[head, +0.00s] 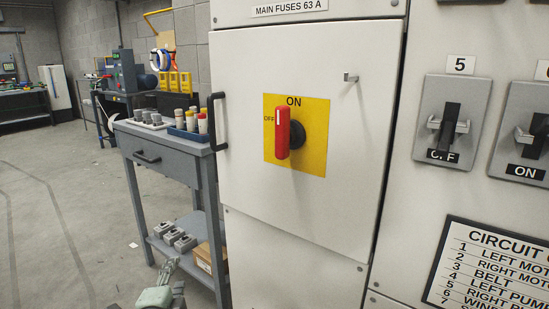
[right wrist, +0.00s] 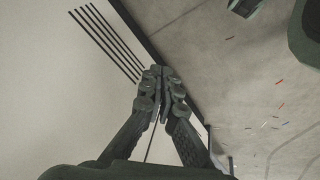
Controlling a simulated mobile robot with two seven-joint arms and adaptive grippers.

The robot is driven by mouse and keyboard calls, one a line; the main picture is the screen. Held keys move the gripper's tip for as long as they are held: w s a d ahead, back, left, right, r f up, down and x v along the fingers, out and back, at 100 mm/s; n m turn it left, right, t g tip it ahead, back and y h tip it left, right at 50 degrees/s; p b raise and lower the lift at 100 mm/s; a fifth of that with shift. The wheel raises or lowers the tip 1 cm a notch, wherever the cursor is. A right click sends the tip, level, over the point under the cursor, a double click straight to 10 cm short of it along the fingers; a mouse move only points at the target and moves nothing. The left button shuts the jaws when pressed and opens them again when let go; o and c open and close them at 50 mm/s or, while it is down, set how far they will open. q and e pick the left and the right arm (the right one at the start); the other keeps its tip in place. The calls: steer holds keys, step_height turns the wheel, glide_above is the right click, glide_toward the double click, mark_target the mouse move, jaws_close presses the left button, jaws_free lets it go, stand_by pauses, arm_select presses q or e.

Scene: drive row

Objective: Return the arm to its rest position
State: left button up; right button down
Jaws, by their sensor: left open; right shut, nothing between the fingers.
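My left gripper (head: 170,270) shows low in the head view, partly cut off by the bottom edge. It is open and holds nothing that I can see. It is in front of the grey workbench and left of the cabinet. My right gripper (right wrist: 160,76) shows in the right wrist view, its fingers together and nothing between them. A pale panel with dark slots (right wrist: 107,45) lies beyond it on the left; I cannot tell the distance. The right gripper does not show in the head view.
The cabinet door (head: 235,70) is shut, with a black handle (head: 215,120) and a red switch handle (head: 283,132) standing upright at ON. Breaker 5 (head: 446,120) is at the right. The workbench (head: 165,150) stands left of the cabinet. Bare floor (head: 60,220) lies further left.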

arm_select(q)
steer(key=s+a+f+n+g, duration=0.2)
steer(key=s+f+n+g, duration=0.4)
steer(key=s+f, duration=0.6)
steer(key=s+a+f+n+g+p, duration=0.1)
steer(key=s+f+n+g, duration=0.4)
steer(key=s+f, duration=0.7)
steer(key=s+a+n, duration=0.1)
steer(key=s+n, duration=0.1)
steer(key=s, duration=0.1)
steer(key=shift+s+a+f+n+g+p, duration=0.3)
steer(key=shift+s+f+n+g, duration=0.05)
steer(key=shift+n+g, duration=0.05)
arm_select(e)
steer(key=f, duration=0.4)
steer(key=shift+w+a+f, duration=0.1)
steer(key=shift+w+f, duration=0.1)
steer(key=shift+w, duration=0.05)
